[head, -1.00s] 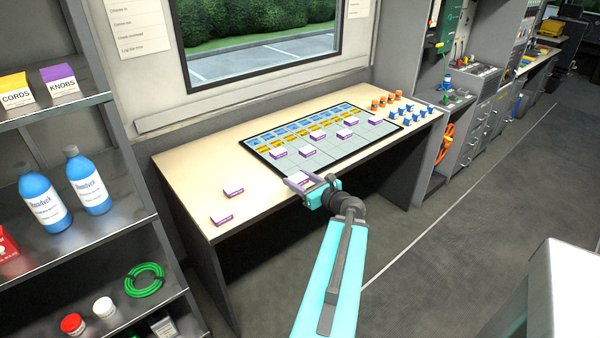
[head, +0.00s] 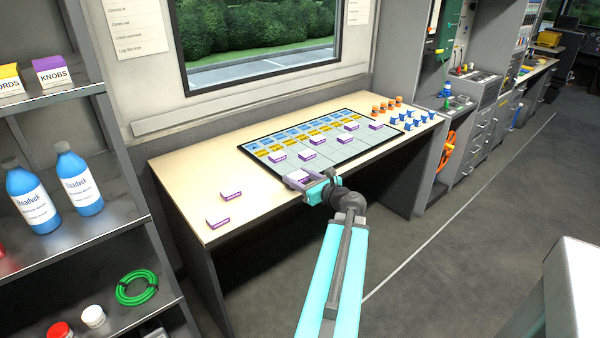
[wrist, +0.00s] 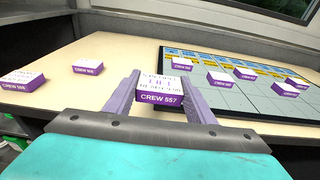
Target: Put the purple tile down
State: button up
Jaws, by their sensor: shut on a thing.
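My gripper (head: 300,180) is shut on a white-topped purple tile (wrist: 160,92) labelled CREW 557, with a finger on each side. It is at the front edge of the black-framed board (head: 340,155), seen left of the board in the wrist view. Whether the tile touches the table is unclear. Two similar purple tiles, one nearer the board (head: 231,196) and one at the front left (head: 218,222), lie on the bare wood. Several more sit on the board, including one close beyond my gripper (head: 278,158).
The wooden table (head: 195,165) has bare room left of the board. Orange and blue pieces (head: 410,119) stand at its right end. A shelf with blue bottles (head: 77,178) is at the left, and the window wall is behind.

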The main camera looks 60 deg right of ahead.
jog(key=shift+w+d+f+b, duration=0.2)
jog(key=shift+w+d, duration=0.65)
jog(key=shift+d, duration=0.6)
jog(key=shift+w+d+f+b, duration=0.1)
jog(key=shift+w+d+b, duration=0.1)
jog(key=shift+w+d, duration=1)
jog(key=shift+w+d+f+b, duration=0.2)
jog(key=shift+w+d, duration=0.3)
jog(key=shift+d, duration=1.25)
jog(key=shift+w+d, duration=0.2)
jog(key=shift+d, duration=0.15)
jog(key=shift+f+b, duration=1.6)
jog(key=shift+f, duration=0.2)
jog(key=shift+f, duration=0.15)
jog(key=o, duration=1)
jog(key=shift+o, duration=0.2)
